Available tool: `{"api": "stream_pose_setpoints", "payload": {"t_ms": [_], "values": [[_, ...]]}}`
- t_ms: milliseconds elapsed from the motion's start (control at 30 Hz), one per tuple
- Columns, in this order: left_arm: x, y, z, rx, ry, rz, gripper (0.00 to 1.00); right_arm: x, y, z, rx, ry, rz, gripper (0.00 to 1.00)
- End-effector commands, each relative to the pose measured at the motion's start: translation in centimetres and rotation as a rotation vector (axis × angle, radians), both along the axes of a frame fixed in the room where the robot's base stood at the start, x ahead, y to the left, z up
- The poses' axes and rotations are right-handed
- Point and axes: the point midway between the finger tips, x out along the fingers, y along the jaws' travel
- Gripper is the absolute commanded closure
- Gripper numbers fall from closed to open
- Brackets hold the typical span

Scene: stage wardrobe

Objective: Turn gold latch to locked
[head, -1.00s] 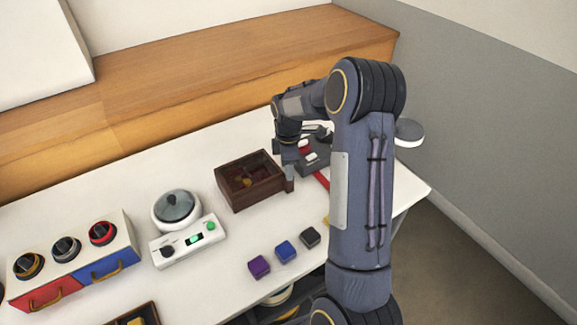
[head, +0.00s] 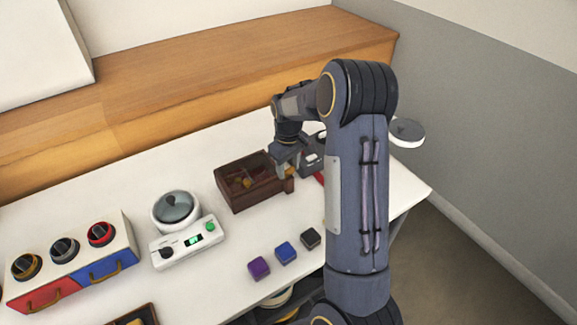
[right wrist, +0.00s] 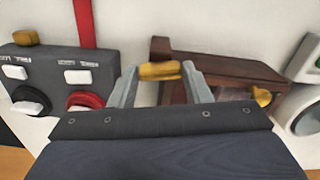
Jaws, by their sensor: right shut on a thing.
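My right gripper (head: 282,172) is at the right side of a dark wooden box (head: 232,201). In the right wrist view, its fingers (right wrist: 161,80) are shut on a small gold piece (right wrist: 160,71) beside the box's end (right wrist: 180,92). I cannot tell whether this piece is fixed to the box or loose. A black dial with a gold ring (head: 27,266) is at the far left, on a white unit with red and blue drawers. It is well apart from my gripper. No lock marking is readable. My left gripper is not in view.
A dark switch box (right wrist: 45,72) with a red strap (right wrist: 86,22) stands close to the gripper. Purple (head: 259,268), blue (head: 286,252) and black (head: 310,238) cubes lie near the front edge. A white device with a glass dome (head: 175,207) stands left of the wooden box.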

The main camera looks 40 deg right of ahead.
Motion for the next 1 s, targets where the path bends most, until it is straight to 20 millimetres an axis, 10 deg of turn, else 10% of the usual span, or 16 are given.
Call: {"api": "stream_pose_setpoints", "payload": {"t_ms": [967, 1000], "values": [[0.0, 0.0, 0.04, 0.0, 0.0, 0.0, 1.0, 0.09, -0.03, 0.11, -0.001, -0.004, -0.212, 0.79], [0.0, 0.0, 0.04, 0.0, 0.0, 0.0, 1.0, 0.09, -0.03, 0.11, -0.001, -0.004, -0.212, 0.51]]}}
